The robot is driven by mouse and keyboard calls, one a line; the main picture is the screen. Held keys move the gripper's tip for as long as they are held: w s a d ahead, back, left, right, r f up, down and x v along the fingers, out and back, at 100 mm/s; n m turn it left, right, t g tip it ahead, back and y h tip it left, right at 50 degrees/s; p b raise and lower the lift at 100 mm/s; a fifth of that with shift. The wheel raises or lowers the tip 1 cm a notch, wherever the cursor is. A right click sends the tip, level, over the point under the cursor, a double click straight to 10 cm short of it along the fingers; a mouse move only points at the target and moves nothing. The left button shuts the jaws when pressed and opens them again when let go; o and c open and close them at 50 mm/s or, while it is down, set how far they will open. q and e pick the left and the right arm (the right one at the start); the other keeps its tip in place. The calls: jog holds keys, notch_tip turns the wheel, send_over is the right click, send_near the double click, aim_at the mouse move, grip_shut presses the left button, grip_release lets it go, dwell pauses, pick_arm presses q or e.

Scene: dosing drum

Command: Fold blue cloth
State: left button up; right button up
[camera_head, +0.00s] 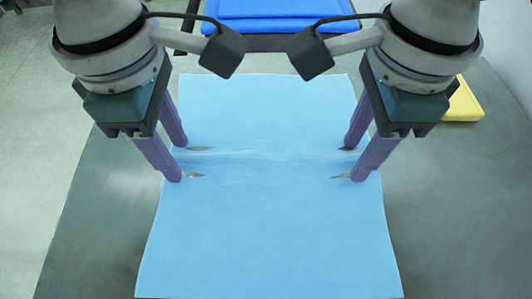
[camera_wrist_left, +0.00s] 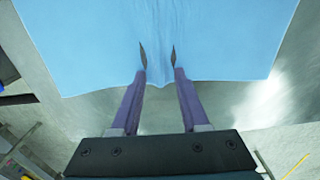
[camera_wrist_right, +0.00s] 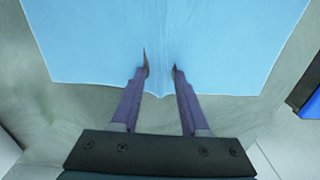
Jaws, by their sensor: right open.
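The light blue cloth (camera_head: 270,235) lies spread out on the dark grey table, with faint wrinkles running across it between my two grippers. My left gripper (camera_head: 188,162) is at the cloth's left edge, pointing down, its two purple fingers apart. My right gripper (camera_head: 347,163) is at the right edge in the same pose, fingers apart. In the left wrist view (camera_wrist_left: 157,60) and the right wrist view (camera_wrist_right: 160,65), a small ridge of cloth rises between the open fingers at each edge. The fingertips are at the cloth; whether they press on it cannot be told.
A stack of darker blue folded cloth (camera_head: 270,12) lies beyond the far end of the cloth, partly cut off by the frame. A yellow folded item (camera_head: 462,104) lies on the table at the right, partly behind my right arm.

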pick_arm(q)
jog(key=c, duration=0.6)
pick_arm(e)
jog(key=c, duration=0.6)
pick_arm(q)
grip_shut()
pick_arm(e)
grip_shut()
